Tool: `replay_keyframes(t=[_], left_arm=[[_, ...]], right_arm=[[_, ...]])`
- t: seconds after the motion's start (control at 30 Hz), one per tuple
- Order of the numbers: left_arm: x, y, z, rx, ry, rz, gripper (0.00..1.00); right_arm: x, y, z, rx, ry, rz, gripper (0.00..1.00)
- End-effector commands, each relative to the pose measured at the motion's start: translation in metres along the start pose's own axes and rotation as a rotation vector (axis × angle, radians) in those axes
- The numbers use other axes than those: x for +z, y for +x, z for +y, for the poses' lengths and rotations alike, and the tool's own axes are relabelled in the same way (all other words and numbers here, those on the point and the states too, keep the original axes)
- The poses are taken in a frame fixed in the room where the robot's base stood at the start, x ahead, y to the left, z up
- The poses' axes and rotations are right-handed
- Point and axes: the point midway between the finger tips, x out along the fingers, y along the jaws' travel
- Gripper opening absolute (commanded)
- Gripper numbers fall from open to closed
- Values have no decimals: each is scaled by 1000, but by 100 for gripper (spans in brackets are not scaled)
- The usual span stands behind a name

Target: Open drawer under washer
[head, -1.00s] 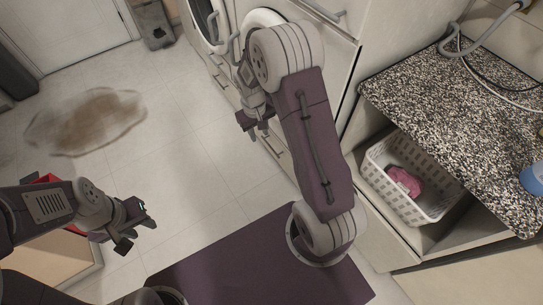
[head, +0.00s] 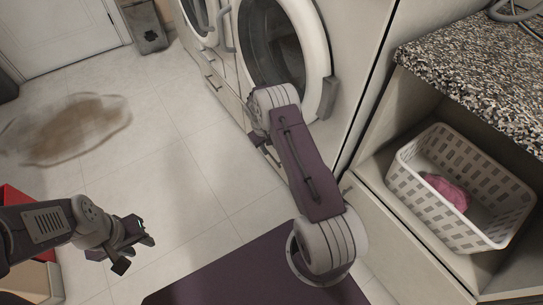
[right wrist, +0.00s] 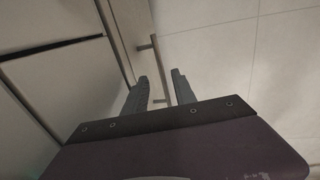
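A white front-loading washer (head: 322,52) with a round glass door stands at the upper middle of the head view. A pale drawer front runs low beneath the washers; its nearer part is largely hidden by my right arm. My right gripper (head: 258,142) is low beside that front. In the right wrist view, a metal bar handle (right wrist: 156,68) lies beyond and between the two apart fingers of my right gripper (right wrist: 160,76). The gripper is open and empty, and I see no contact with the handle. My left gripper (head: 134,248) is open and empty over the floor at lower left.
A white basket (head: 420,195) with pink cloth sits in a cubby under a speckled counter (head: 480,60) at right. A brown stain (head: 68,130) lies on the tiled floor. A red object (head: 14,196) is at far left. The middle floor is clear.

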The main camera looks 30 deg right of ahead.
Motion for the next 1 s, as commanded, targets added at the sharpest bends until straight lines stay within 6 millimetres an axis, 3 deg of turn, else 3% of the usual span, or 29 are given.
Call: replay_keyframes(t=[0.03,0.1,0.3,0.63,0.77,1.0], left_arm=[[2,16,0,0,0,-1,36],[3,26,0,0,0,-1,36],[4,42,-1,0,0,-1,36],[4,42,-1,0,0,0,36],[4,42,-1,0,0,0,36],[4,42,-1,0,0,0,36]], right_arm=[[1,22,-2,0,1,-2,32],[1,36,-2,0,1,-2,32],[0,63,-1,0,2,-1,32],[0,66,0,0,1,0,32],[0,66,0,0,1,0,0],[0,66,0,0,1,0,0]])
